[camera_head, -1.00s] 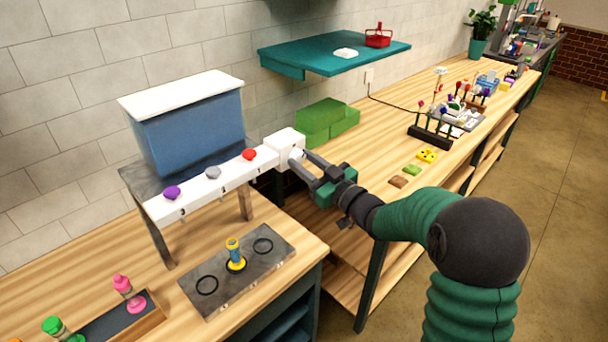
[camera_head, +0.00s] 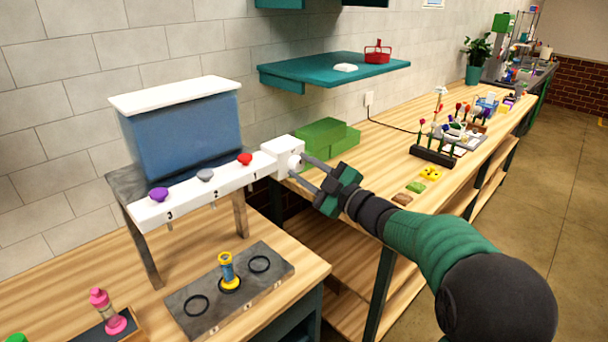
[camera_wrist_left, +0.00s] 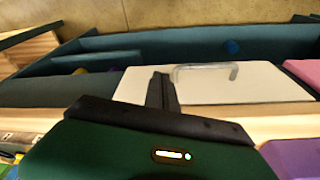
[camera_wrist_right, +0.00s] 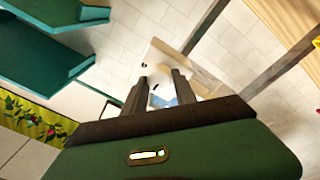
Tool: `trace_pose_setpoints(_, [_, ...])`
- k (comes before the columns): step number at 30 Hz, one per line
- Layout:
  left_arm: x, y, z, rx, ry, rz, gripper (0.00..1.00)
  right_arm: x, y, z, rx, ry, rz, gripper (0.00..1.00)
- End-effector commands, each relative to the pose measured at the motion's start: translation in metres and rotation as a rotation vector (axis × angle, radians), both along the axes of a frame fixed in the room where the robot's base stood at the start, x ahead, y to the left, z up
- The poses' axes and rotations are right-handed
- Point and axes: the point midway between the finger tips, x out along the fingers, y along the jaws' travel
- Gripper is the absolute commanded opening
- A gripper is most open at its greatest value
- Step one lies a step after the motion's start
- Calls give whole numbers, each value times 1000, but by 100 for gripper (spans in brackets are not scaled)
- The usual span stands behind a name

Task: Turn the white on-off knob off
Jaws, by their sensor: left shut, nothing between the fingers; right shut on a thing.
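The white on-off knob (camera_head: 295,162) is on the right end face of the white box that ends the white dispenser bar (camera_head: 215,185). My right gripper (camera_head: 296,168) is shut on the knob, with one finger on either side of it. The right wrist view shows its two fingers (camera_wrist_right: 161,88) apart, with white surface between them. The knob's exact angle is too small to read. My left gripper (camera_wrist_left: 162,90) shows only in the left wrist view, shut and empty, above a workbench edge.
A blue tank (camera_head: 188,130) with a white lid stands above the bar, which carries purple, grey and red knobs. Below, a yellow-and-blue bottle (camera_head: 228,272) stands on a grey ringed plate (camera_head: 195,325). Green blocks (camera_head: 325,138) sit behind the gripper.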

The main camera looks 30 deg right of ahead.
Motion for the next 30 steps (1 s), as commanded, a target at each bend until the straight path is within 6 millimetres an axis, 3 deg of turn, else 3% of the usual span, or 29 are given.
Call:
trace_pose_setpoints(14, [0, 0, -2, 0, 0, 0, 0, 0, 0, -5, -13, 6, 1, 0])
trace_pose_setpoints(15, [0, 0, -2, 0, 0, 0, 0, 0, 0, -5, -12, 6, 1, 38])
trace_pose_setpoints(18, [0, 0, -2, 0, 0, 0, 0, 0, 0, -4, -12, 4, 1, 51])
trace_pose_setpoints(19, [0, 0, -2, 0, 0, 0, 0, 0, 0, -4, -12, 3, 1, 55])
trace_pose_setpoints(30, [0, 0, -3, 0, 0, 0, 0, -6, -2, -2, -12, -1, -1, 55])
